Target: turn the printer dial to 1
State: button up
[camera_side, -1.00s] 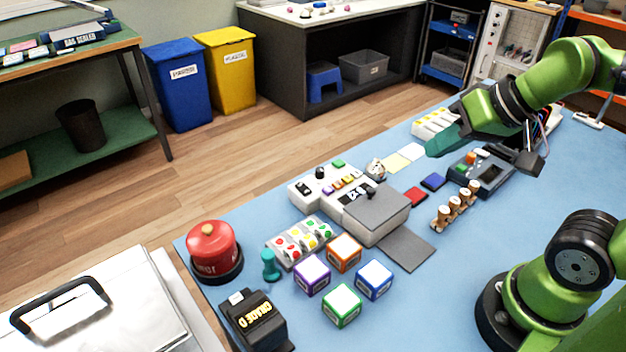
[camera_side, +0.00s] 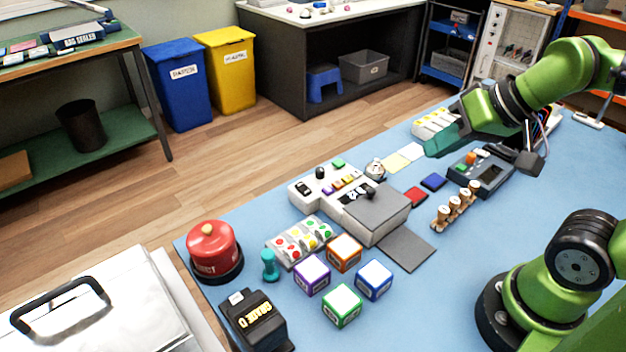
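A white machine (camera_side: 331,203) stands in the middle of the blue table. It has a black knob (camera_side: 320,173), a row of coloured buttons, a black lever and a grey flat top. I cannot tell for sure whether it is the printer, and no dial numbers are readable. A dark grey device (camera_side: 482,172) with a screen and orange and green buttons lies farther right, below my arm.
Coloured cubes (camera_side: 343,305), a red domed button (camera_side: 213,251) and a black grade stamp (camera_side: 254,318) stand at the front left. Wooden stamps (camera_side: 454,209) and red and blue pads (camera_side: 433,181) lie between the machine and the device.

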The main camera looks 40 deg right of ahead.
jog(key=shift+o, duration=1.2)
jog(key=shift+a+f, duration=0.2)
jog(key=shift+f, duration=0.1)
jog(key=o, duration=0.5)
jog(key=w, duration=0.1)
jog(key=w+f+g, duration=0.1)
jog(key=shift+w+a, duration=0.15)
jog(key=shift+w, duration=0.2)
jog(key=shift+o, duration=0.2)
jog(key=w+m+g, duration=0.2)
jog(key=w, duration=0.6)
jog(key=shift+w+d+g, duration=0.15)
jog(key=shift+d+g, duration=0.1)
jog(key=shift+g, duration=0.15)
jog(key=m+g+h, duration=0.2)
jog(key=m+g, duration=0.1)
jog(key=m, duration=0.9)
send_over(320, 169)
jog(key=f, duration=0.2)
notch_tip(320, 169, down, 16)
jog(key=shift+r, duration=0.1)
